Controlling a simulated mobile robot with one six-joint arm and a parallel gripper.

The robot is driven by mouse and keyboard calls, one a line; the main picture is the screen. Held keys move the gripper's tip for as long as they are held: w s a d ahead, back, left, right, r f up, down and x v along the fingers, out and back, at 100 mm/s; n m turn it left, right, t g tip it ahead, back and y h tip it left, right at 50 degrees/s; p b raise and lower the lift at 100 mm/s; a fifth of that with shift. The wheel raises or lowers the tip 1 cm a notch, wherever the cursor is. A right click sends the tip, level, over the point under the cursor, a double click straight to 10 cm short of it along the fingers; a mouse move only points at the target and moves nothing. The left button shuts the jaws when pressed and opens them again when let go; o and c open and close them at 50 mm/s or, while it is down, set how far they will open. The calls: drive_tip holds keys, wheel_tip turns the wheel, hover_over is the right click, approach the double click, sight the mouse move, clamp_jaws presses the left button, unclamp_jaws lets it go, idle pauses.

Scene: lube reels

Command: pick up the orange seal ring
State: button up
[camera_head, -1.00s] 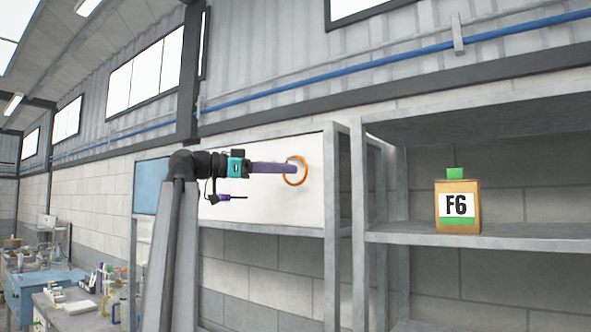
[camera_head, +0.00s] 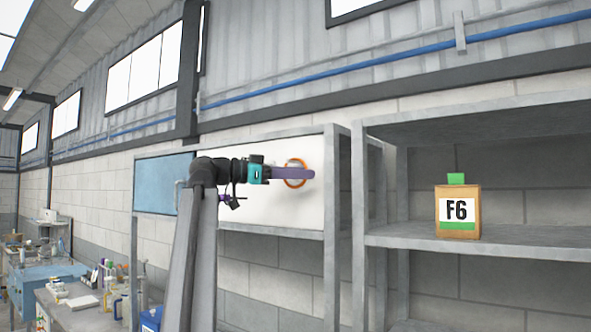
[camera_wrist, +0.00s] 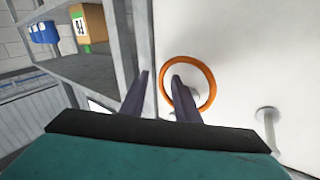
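The orange seal ring (camera_head: 296,160) hangs against the white panel (camera_head: 240,207). In the wrist view the ring (camera_wrist: 212,82) encircles a pale peg, partly hidden by a finger. My gripper (camera_wrist: 161,76) is open, with two purple fingers spread apart. In the wrist view the right finger's tip overlaps the ring's opening, and the left finger is outside the ring, to its left. In the head view my gripper (camera_head: 312,174) lies across the ring's middle, its tips slightly right of it. I cannot tell whether a finger touches the ring.
A bare grey peg (camera_wrist: 268,114) sticks out of the panel. A shelf post (camera_head: 337,230) borders the panel.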

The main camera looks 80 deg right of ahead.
drive_tip(key=shift+s+d, duration=0.1)
idle(0.5)
clamp_jaws()
